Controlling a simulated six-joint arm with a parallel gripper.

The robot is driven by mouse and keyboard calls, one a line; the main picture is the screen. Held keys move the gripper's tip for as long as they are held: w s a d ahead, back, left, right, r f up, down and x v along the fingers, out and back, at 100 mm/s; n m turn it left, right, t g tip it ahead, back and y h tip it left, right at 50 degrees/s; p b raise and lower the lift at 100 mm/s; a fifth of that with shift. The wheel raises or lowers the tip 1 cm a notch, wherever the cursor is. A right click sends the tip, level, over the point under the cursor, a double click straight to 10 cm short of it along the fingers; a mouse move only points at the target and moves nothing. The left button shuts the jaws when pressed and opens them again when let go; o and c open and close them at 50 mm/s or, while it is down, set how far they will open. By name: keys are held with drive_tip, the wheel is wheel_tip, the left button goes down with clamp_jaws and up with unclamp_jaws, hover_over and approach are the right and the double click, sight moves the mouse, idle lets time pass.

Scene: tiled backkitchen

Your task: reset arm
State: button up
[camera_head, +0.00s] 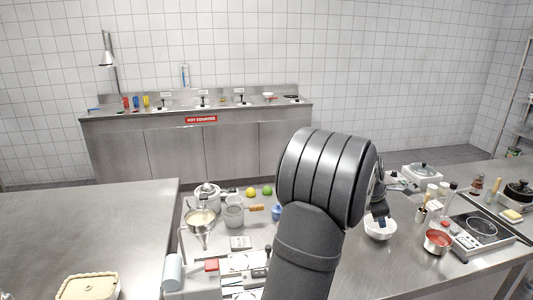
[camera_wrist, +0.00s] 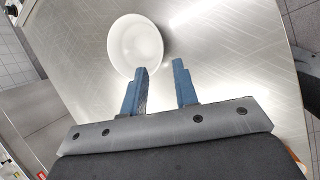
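My gripper (camera_wrist: 160,86) shows in the wrist view with its two blue fingers apart and nothing between them. A white bowl (camera_wrist: 134,45) stands on the steel counter just beyond the left fingertip, which overlaps its edge in the picture. I cannot tell whether they touch. In the head view my dark arm rises through the middle, and my gripper (camera_head: 381,214) is at its right, partly hidden, over the white bowl (camera_head: 380,231).
Right of the bowl are a pot of red sauce (camera_head: 438,241), bottles and a hot plate (camera_head: 482,229). Left of my arm are a funnel (camera_head: 201,223), a lidded pot (camera_head: 207,195), a lemon and a lime.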

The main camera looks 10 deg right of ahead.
sight(384, 234)
drive_tip(key=x, duration=1)
drive_tip(key=shift+f, duration=0.1)
wheel_tip(384, 234, up, 3)
drive_tip(key=shift+f, duration=0.1)
drive_tip(key=shift+r, duration=0.75)
